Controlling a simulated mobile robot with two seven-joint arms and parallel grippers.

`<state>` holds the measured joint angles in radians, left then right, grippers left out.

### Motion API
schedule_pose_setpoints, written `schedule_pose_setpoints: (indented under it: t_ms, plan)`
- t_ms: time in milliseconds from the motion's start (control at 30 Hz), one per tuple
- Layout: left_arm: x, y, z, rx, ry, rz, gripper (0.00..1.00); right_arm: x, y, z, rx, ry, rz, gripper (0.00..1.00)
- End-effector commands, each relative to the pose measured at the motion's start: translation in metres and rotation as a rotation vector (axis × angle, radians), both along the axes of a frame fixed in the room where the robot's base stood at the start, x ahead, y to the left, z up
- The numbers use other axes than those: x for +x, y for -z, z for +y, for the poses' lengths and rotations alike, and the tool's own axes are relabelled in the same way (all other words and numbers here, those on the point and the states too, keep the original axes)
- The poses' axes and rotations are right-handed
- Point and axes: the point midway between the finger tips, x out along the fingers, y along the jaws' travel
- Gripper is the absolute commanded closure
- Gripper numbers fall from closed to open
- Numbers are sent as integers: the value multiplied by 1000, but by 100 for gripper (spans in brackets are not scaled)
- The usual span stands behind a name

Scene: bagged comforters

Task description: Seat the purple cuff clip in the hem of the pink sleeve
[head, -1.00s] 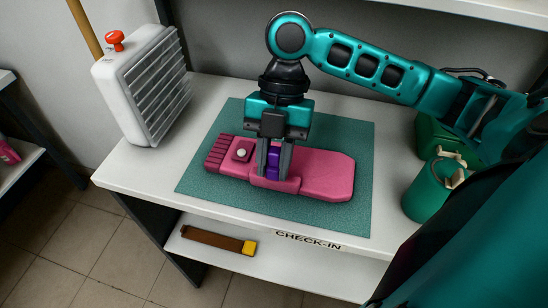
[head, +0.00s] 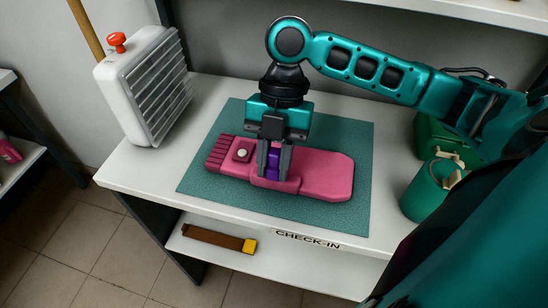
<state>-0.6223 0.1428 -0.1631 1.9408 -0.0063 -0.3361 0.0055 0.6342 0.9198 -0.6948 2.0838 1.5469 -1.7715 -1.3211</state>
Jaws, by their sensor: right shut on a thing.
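The pink sleeve (head: 325,176) lies flat on a green mat (head: 355,222) on the white table, its ribbed end to the left. A raised pink hem (head: 276,185) stands at its front middle. The purple cuff clip (head: 273,163) is upright between the fingers of my right gripper (head: 273,165), which points straight down and is shut on it. The clip's lower end is at the hem; I cannot tell how deep it sits, as the fingers and hem hide part of it. My left gripper is not in view.
A white heater-like box (head: 147,85) with a red knob stands at the table's back left. Green containers (head: 425,192) stand at the right. A brown and yellow item (head: 215,239) lies on the lower shelf. The mat around the sleeve is clear.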

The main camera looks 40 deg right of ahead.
Motion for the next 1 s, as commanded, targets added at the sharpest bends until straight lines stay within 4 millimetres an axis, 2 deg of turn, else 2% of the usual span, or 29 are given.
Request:
schedule_pose_setpoints:
  t_ms: [667, 700, 1000]
  plan:
    - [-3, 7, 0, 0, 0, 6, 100, 0, 11, 0, 0, 0, 1, 100]
    - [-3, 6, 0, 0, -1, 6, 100, 0, 11, 0, 1, 0, 1, 70]
    - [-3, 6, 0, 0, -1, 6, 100, 0, 10, 0, 0, 0, 1, 43]
